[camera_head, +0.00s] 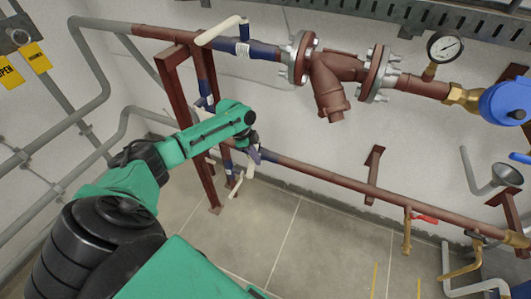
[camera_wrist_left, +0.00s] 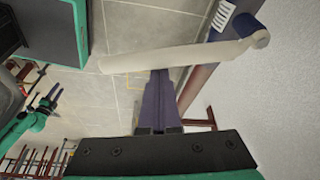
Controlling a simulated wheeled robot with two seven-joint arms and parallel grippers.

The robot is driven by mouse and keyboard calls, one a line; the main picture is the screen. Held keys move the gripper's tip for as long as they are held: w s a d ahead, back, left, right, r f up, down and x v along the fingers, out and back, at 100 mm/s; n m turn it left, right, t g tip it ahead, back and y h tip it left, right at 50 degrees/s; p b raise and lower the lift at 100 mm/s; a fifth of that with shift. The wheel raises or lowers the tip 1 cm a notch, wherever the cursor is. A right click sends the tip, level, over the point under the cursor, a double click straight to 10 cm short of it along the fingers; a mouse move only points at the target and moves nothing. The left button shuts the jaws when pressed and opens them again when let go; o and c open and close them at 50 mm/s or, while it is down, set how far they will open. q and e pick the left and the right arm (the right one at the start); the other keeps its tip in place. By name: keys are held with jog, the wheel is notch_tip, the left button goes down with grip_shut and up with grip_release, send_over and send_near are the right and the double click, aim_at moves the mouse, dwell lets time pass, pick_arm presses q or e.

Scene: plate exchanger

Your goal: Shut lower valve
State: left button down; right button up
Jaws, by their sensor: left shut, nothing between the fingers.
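The lower valve's cream lever (camera_head: 241,183) hangs below the lower pipe, beside a blue pipe section. My left gripper (camera_head: 254,157) is at that pipe, just above the lever, with its fingers shut and empty. In the left wrist view the lever (camera_wrist_left: 185,58) runs across the picture, from a dark blue stem (camera_wrist_left: 248,27) at the right. The purple fingertips (camera_wrist_left: 160,76) lie together close to the lever's lower edge; I cannot tell whether they touch. A small green and black gripper, apparently my right one (camera_wrist_left: 52,102), shows at the far left; its fingers are too small to judge.
An upper valve with a cream lever (camera_head: 218,31) sits on the upper pipe. A brown steel support (camera_head: 181,115) stands left of the lower valve. A pressure gauge (camera_head: 444,46) and a red-handled tap (camera_head: 424,219) are at right. The tiled floor (camera_head: 290,235) below is clear.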

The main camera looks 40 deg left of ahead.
pick_arm(q)
jog(key=shift+s+a+f+m+g, duration=0.15)
jog(key=shift+s+a+m, duration=0.2)
jog(key=shift+a+m, duration=0.2)
jog(key=shift+s+a+r+m+g, duration=0.15)
jog(key=shift+s+a+m, duration=0.15)
jog(key=shift+a+m, duration=0.2)
jog(key=shift+s+a, duration=0.2)
jog(key=shift+a, duration=0.5)
